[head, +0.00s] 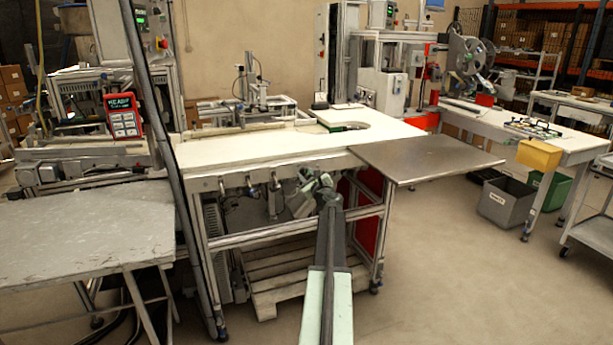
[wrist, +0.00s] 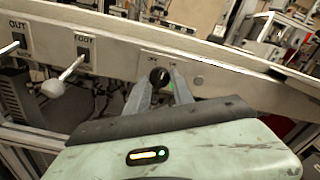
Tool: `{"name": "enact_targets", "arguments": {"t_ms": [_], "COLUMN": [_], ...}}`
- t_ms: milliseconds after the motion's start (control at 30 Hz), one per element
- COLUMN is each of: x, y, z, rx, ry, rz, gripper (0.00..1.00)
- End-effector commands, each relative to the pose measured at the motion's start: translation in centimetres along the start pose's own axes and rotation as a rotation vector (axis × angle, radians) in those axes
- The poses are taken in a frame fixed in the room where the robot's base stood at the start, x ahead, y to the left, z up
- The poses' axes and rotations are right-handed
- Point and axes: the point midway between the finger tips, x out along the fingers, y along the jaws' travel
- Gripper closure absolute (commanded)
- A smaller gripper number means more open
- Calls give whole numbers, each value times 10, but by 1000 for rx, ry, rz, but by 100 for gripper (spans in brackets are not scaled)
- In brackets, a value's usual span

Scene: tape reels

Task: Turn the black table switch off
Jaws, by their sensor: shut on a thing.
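The black table switch (wrist: 159,75) is a small round black knob on the pale front rail of the workbench. My gripper (wrist: 161,84) has its two grey fingers on either side of this knob and is shut on it. In the head view my gripper (head: 322,184) is at the bench's front edge, under the tabletop, at the end of my outstretched arm. The switch cannot be made out there. The knob's exact turn position is hard to read in the wrist view.
Left of the switch, a lever with a pale knob (wrist: 52,88) sticks out from the rail, with another lever (wrist: 10,47) further left. A metal shelf (head: 425,160) juts out to the right of my gripper. A wooden pallet (head: 285,280) lies under the bench.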

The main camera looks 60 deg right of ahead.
Motion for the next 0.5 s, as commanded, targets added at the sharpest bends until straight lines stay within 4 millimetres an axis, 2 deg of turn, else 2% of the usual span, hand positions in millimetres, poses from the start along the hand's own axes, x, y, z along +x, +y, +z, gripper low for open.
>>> {"name": "enact_targets", "arguments": {"t_ms": [500], "x": [0], "y": [-2], "z": [0], "rx": [-467], "ry": [2], "rz": [-2], "gripper": [100]}}
